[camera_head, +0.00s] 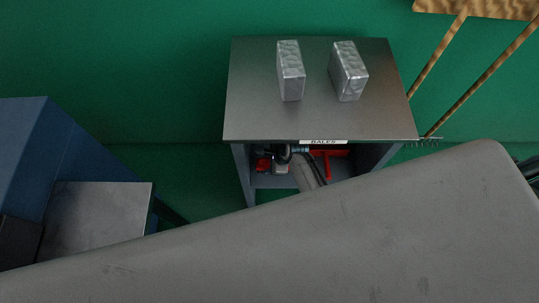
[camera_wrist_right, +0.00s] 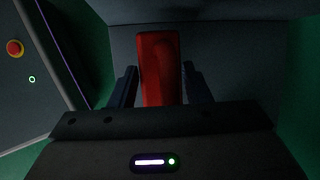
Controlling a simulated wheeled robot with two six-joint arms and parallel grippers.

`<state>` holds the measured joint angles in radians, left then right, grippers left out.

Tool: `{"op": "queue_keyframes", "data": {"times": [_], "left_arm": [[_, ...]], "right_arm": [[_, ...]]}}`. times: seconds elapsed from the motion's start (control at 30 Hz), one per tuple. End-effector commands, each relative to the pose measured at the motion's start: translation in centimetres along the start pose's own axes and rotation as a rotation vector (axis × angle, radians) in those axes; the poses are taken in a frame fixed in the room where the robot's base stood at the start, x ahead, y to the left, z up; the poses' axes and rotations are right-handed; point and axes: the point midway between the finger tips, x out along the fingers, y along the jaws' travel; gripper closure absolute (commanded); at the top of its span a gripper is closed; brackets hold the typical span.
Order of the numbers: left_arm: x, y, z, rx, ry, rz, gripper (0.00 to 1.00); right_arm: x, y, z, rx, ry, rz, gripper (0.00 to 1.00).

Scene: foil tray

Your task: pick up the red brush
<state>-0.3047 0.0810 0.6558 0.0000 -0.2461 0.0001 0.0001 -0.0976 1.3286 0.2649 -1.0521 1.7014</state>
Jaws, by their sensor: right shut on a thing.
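In the right wrist view a red thing (camera_wrist_right: 160,70), which looks like the red brush, stands between the two dark fingers of my right gripper (camera_wrist_right: 160,88). The gripper is shut on it. In the head view my right gripper (camera_head: 281,155) is small and dark, inside the open space under the metal table. A red patch (camera_head: 262,165) shows beside it on the left, and a red T-like shape (camera_head: 326,163) lies to its right, partly behind my arm. I cannot tell from the head view which red part is held. My left gripper is out of view.
The metal table (camera_head: 250,110), labelled BALES, carries two silver foil blocks, left (camera_head: 290,72) and right (camera_head: 348,70). Its top edge and side walls enclose the gripper. A blue machine (camera_head: 60,150) with a metal plate (camera_head: 100,215) stands left. Wooden poles (camera_head: 440,58) lean at right.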

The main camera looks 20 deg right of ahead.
Motion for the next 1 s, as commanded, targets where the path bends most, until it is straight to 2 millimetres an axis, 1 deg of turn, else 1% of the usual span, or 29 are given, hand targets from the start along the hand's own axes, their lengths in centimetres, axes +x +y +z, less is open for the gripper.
{"op": "queue_keyframes", "data": {"times": [0.03,0.17,0.2,0.27,0.3,0.4,0.5,0.6,0.7,0.8,1.0], "left_arm": [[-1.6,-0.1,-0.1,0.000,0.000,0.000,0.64],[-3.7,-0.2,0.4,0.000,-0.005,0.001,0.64],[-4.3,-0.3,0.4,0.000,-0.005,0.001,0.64],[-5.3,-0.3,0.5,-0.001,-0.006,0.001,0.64],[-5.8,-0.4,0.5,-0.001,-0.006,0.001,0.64],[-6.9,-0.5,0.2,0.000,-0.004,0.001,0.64],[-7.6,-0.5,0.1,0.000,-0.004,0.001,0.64],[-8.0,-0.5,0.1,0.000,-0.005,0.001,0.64],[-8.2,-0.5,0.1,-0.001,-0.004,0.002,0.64],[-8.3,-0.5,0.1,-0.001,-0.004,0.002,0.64],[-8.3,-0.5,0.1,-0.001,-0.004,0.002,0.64]], "right_arm": [[-1.0,1.4,0.3,0.002,0.001,0.007,0.82],[-1.7,4.7,0.5,0.003,0.001,0.007,0.82],[-1.9,5.9,0.5,0.002,0.001,0.006,0.82],[-2.3,7.6,0.6,0.002,0.001,0.006,0.82],[-2.4,8.8,0.6,0.002,0.001,0.005,0.82],[-2.8,11.2,0.6,0.001,0.000,0.005,0.82],[-3.0,13.1,0.6,0.001,0.001,0.003,0.82],[-3.1,14.5,0.6,0.000,0.000,0.002,0.82],[-3.2,15.3,0.6,0.000,0.000,0.001,0.82],[-3.2,15.8,0.6,0.000,0.000,0.001,0.82],[-3.1,15.8,0.6,0.000,0.000,0.000,0.82]]}}
